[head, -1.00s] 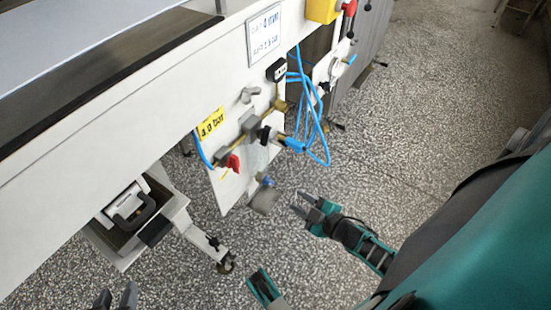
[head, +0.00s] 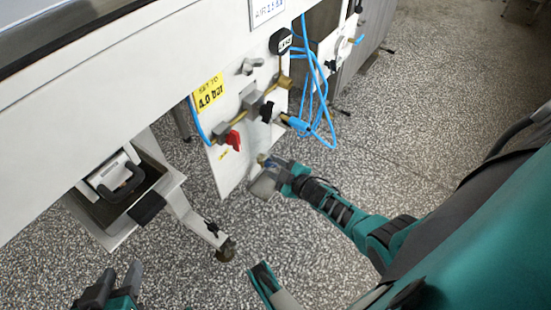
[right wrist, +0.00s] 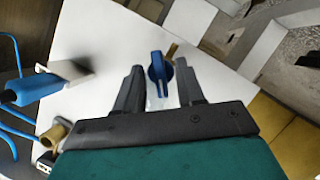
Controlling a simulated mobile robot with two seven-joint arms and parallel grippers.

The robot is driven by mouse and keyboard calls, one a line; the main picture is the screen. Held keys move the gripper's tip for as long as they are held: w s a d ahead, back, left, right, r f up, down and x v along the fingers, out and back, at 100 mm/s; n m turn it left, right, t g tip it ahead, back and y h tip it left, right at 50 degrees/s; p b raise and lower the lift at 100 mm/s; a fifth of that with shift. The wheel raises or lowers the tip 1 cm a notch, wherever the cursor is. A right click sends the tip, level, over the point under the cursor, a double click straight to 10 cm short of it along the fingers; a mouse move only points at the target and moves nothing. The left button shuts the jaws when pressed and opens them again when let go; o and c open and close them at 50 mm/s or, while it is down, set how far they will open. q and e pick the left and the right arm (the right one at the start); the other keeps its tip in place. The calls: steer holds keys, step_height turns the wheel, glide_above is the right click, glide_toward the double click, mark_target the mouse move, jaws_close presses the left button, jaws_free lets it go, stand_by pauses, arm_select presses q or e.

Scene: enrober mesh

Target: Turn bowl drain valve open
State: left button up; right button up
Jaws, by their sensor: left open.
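The blue valve handle (right wrist: 160,68) shows in the right wrist view, on the white panel, between the two fingertips of my right gripper (right wrist: 160,82). The fingers are apart, with a gap on each side of the handle. My left gripper (head: 112,284) is open and empty at the lower left, above the floor, away from the panel.
Open speckled floor lies right.

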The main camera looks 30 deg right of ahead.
arm_select(q)
steer(key=shift+w+r, duration=0.1)
arm_select(e)
steer(key=c, duration=0.7)
arm_select(q)
steer(key=shift+a, duration=0.1)
arm_select(e)
steer(key=shift+o, duration=0.2)
